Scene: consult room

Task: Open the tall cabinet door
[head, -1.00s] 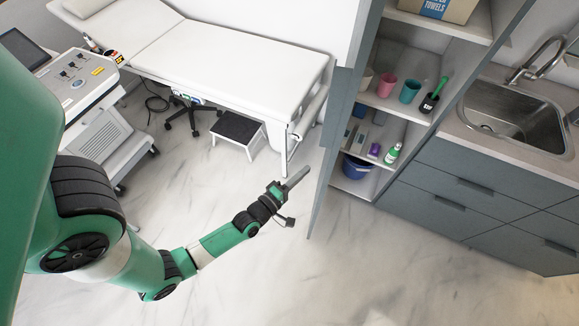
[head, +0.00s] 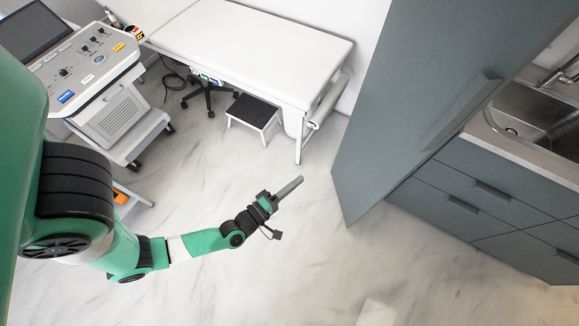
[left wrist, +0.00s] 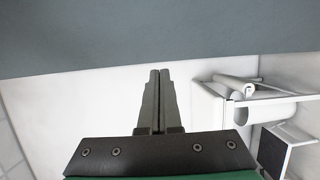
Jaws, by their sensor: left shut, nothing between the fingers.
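The tall cabinet door (head: 425,85) is a large grey-blue panel at the right of the head view. Its outer face shows, with a long handle (head: 462,110) near its right edge. It stands ajar, its lower corner out over the floor, and hides the shelves behind it. My left gripper (head: 290,187) is shut and empty, left of the door's lower part and apart from it in the head view. In the left wrist view its fingers (left wrist: 158,75) are together, just below a grey-blue panel (left wrist: 160,35) that looks like the door. My right gripper is not in view.
A sink counter with grey drawers (head: 470,185) stands right of the door. A white exam bed (head: 250,50), a black step stool (head: 252,112) and a device cart (head: 95,70) stand to the left. The marble floor (head: 250,280) in front is clear.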

